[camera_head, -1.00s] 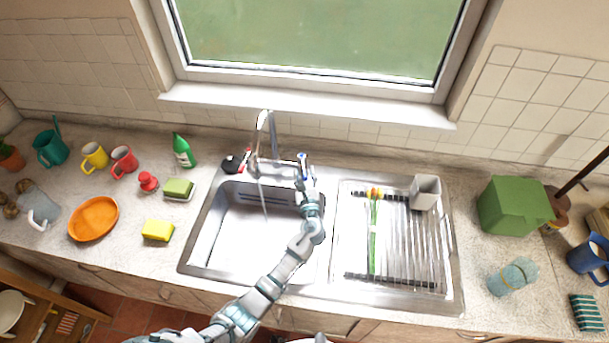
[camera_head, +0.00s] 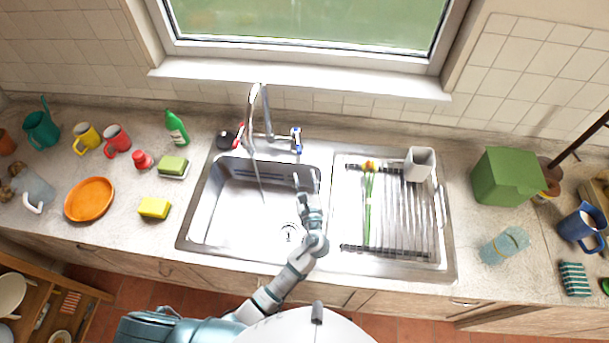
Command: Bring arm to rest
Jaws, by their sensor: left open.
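My left arm comes in from the bottom left, and its gripper (camera_head: 302,184) hangs over the right part of the sink basin (camera_head: 222,218). The gripper is open and nothing shows between its fingers. It is in front of the faucet (camera_head: 256,110) and apart from the blue-marked tap handle (camera_head: 296,139). A thin stream of water seems to fall from the spout into the basin. My right gripper is not in view.
The drying rack (camera_head: 400,220), holding a green-stemmed item (camera_head: 368,205) and a white holder (camera_head: 420,164), is right of the basin. A green box (camera_head: 505,176) stands farther right. Sponges, mugs and an orange plate (camera_head: 90,199) are on the left counter.

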